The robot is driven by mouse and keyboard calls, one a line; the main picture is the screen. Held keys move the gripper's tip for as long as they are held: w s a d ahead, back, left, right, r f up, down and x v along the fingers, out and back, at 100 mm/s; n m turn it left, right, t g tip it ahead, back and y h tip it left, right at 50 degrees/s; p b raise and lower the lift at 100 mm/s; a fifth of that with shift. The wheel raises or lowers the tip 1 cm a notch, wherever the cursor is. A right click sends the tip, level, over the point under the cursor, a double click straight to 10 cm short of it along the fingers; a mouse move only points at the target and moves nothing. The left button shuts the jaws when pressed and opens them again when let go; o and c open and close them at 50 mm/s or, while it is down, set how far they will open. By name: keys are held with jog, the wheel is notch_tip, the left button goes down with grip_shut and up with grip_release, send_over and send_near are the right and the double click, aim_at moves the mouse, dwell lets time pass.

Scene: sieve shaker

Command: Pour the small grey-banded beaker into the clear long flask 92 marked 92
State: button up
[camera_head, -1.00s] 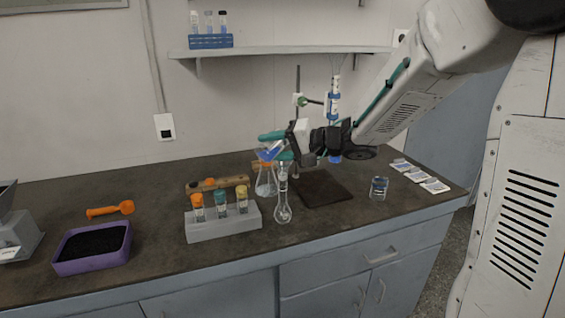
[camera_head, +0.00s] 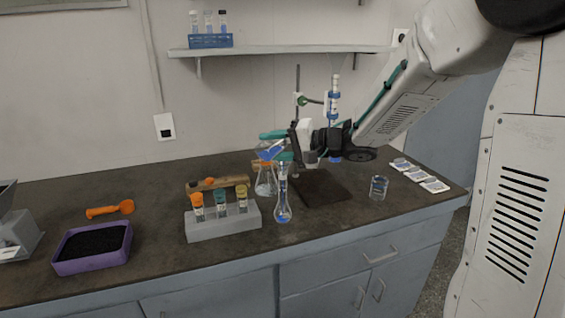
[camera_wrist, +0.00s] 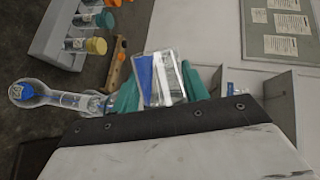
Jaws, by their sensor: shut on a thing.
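My gripper (camera_head: 274,146) has its teal fingers shut on a small clear beaker (camera_head: 268,152) with blue liquid in it. The beaker is tilted, its mouth close to the top of the clear long-necked flask (camera_head: 283,211). In the wrist view the beaker (camera_wrist: 158,78) shows a greyish band and blue liquid between the fingers. The flask stands upright on the bench, with blue liquid in its round bulb and some blue in its neck. The wrist view also shows the flask's bulb (camera_wrist: 27,93) with blue in it. Its marking is too small to read.
A conical flask (camera_head: 265,183) stands just behind the long flask. A grey rack (camera_head: 225,224) with several capped vials is to its left. Another small beaker (camera_head: 378,188) stands at the right, near white cards (camera_head: 420,175). A dark mat (camera_head: 322,187) and a stand (camera_head: 297,100) are behind.

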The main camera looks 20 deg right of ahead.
jog(key=shift+d+f+m, duration=0.15)
jog(key=shift+f+m, duration=0.15)
jog(key=shift+m, duration=0.2)
dwell(1.4)
jog(key=shift+w+d+r+m+y+p, duration=0.15)
jog(key=shift+r+m+y+p, duration=0.15)
jog(key=shift+m+y+p, duration=0.4)
dwell(1.9)
